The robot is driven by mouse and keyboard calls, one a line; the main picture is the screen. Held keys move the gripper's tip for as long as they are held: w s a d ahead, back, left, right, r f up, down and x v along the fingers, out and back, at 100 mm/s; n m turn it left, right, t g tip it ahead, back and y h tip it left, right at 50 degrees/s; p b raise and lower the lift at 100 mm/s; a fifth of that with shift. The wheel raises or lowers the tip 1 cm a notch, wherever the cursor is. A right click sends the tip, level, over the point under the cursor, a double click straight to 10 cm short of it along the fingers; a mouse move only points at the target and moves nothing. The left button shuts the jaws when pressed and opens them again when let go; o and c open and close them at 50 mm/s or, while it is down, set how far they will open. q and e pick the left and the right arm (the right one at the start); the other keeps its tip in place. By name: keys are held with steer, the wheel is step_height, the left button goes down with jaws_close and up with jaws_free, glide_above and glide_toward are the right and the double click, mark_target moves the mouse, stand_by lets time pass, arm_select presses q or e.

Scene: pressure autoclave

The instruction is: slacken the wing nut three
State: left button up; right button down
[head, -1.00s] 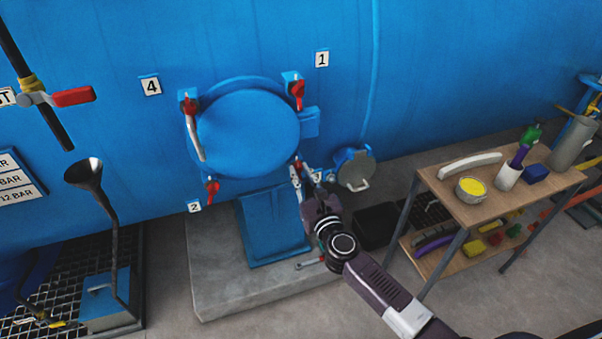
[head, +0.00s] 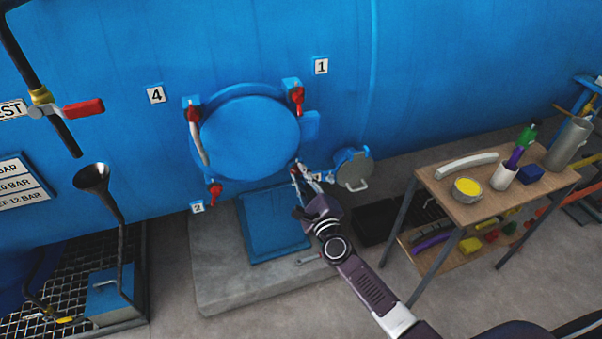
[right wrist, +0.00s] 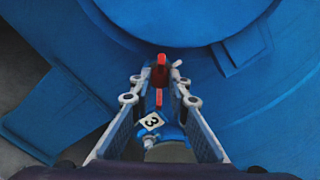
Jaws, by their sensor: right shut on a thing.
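Wing nut three is red and sits at the lower right edge of the round blue door (head: 250,138). In the right wrist view the wing nut (right wrist: 160,72) is upright between my right fingertips, above the label "3" (right wrist: 151,121). My right gripper (head: 305,172) reaches up to it in the head view, where its fingers hide most of the nut. The right gripper (right wrist: 160,80) is shut on the nut. My left gripper is not in view.
Other red wing nuts sit by labels 1 (head: 298,95), 2 (head: 214,192) and 4 (head: 193,112). A small round blue hatch (head: 354,170) is just right of the gripper. A wooden cart (head: 450,205) with tools stands further right.

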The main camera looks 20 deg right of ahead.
steer(key=n+p, duration=0.1)
steer(key=n, duration=0.4)
steer(key=shift+n, duration=0.3)
steer(key=n+p, duration=0.1)
steer(key=n, duration=0.5)
steer(key=shift+p, duration=0.35)
steer(key=n, duration=0.3)
steer(key=shift+n+p, duration=0.35)
steer(key=shift+n, duration=0.05)
steer(key=shift+f+n+p, duration=0.1)
steer(key=shift+n+p, duration=0.2)
steer(key=shift+n, duration=1.7)
steer(key=c, duration=1.8)
jaws_free()
steer(key=shift+c, duration=0.2)
steer(key=shift+s, duration=0.15)
